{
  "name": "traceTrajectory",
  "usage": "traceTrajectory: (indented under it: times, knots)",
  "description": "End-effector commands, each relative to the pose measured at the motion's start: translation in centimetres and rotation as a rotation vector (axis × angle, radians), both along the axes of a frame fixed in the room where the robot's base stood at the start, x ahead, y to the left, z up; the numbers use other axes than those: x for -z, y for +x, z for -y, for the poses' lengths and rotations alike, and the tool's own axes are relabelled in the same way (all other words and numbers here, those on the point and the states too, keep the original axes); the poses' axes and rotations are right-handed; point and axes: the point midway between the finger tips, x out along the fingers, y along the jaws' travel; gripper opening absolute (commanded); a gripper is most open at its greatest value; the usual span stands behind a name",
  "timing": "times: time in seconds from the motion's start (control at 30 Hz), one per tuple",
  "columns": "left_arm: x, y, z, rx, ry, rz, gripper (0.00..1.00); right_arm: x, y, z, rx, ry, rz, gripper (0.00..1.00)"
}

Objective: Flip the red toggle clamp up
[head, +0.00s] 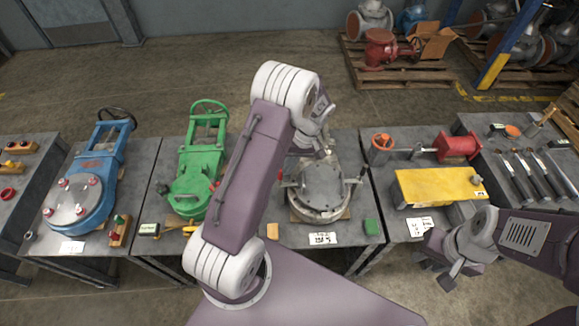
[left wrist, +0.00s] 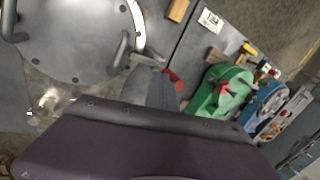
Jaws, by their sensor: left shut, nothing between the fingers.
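A red toggle clamp handle (head: 280,176) shows at the left edge of a grey round flanged lid (head: 318,187) on the middle table. In the left wrist view, a red piece that looks like the handle (left wrist: 173,77) is right beside the dark grey tip of my left gripper (left wrist: 161,82). I cannot tell whether they touch. My left gripper is shut and empty; in the head view my arm mostly hides it. My right gripper (head: 438,271) is open and empty, low at the right.
A green valve (head: 201,165) and a blue valve (head: 92,185) stand on the tables to the left. A green block (head: 371,227) and a label card (head: 323,239) lie before the lid.

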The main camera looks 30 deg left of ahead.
Motion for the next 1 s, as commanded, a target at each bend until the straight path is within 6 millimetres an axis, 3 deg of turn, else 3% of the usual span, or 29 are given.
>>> traceTrajectory:
  times: [0.47, 0.73, 1.0]
  knots:
    - [-0.4, -0.6, -1.0, -0.005, -0.087, 0.053, 0.0, -0.9, 0.0, 0.0, 0.0, 0.0, 0.0, 0.36]
    - [-0.6, -1.7, -2.8, -0.013, -0.251, 0.156, 0.0, -1.7, 0.0, 0.0, 0.0, 0.0, 0.0, 0.36]
    - [0.6, -3.0, -5.0, -0.016, -0.468, 0.294, 0.0, 0.5, 0.0, 0.0, 0.0, 0.0, 0.0, 0.36]
